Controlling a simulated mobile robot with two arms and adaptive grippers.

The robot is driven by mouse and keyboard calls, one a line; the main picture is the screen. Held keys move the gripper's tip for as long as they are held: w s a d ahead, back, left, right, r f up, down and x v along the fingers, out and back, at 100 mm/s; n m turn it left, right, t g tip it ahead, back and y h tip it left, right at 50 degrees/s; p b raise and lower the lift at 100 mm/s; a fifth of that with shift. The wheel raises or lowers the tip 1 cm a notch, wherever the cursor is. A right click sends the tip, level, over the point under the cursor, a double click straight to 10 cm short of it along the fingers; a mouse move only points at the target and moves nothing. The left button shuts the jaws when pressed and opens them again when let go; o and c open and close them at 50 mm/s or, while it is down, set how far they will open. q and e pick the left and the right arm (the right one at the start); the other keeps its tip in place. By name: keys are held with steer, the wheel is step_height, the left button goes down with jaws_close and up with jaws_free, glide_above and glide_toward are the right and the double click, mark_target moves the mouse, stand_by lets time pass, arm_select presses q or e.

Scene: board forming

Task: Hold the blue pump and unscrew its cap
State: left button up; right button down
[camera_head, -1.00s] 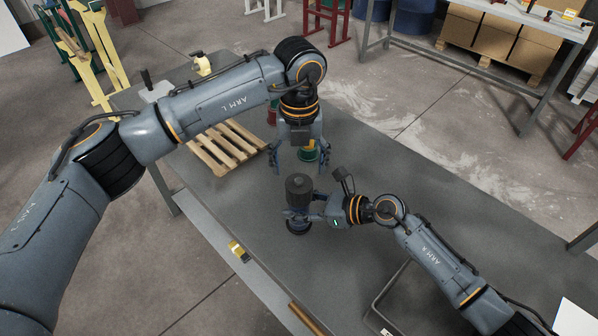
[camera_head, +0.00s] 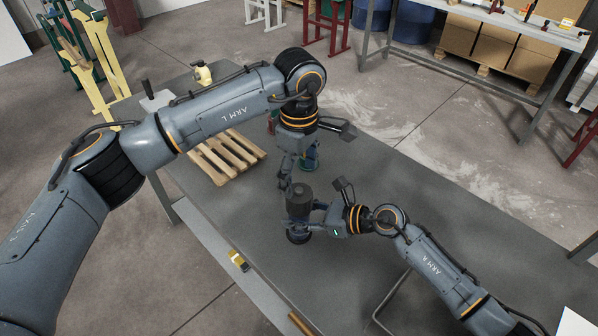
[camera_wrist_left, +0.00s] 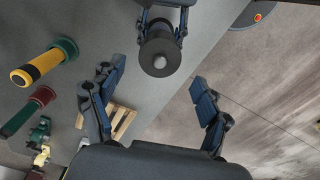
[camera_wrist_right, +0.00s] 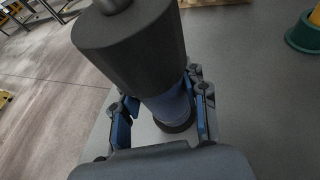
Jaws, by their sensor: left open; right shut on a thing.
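The blue pump stands near the middle of the table, with its wide dark cap (camera_head: 299,199) on top. The right wrist view shows the cap (camera_wrist_right: 125,40) close up, with the blue body (camera_wrist_right: 168,105) below it. My right gripper (camera_head: 305,222) is shut around the body, under the cap. My left gripper (camera_head: 287,180) is open, above and just behind the cap in the head view. In the left wrist view, its fingers (camera_wrist_left: 157,92) are spread wide and empty, and the cap (camera_wrist_left: 160,54) lies beyond them, apart from both.
A yellow cylinder with a green base (camera_wrist_left: 40,66) and a green cylinder with a red base (camera_wrist_left: 27,112) stand on the table behind the pump. A small wooden pallet (camera_head: 228,158) lies left of them. A yellow item (camera_head: 238,261) sits at the front edge. The table's right is mostly clear.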

mark_target(299, 193)
arm_select(q)
steer(key=m, duration=1.1)
steer(key=shift+f, duration=0.15)
arm_select(e)
steer(key=shift+f, duration=0.1)
arm_select(q)
steer(key=shift+m, duration=0.3)
steer(key=shift+f, duration=3.9)
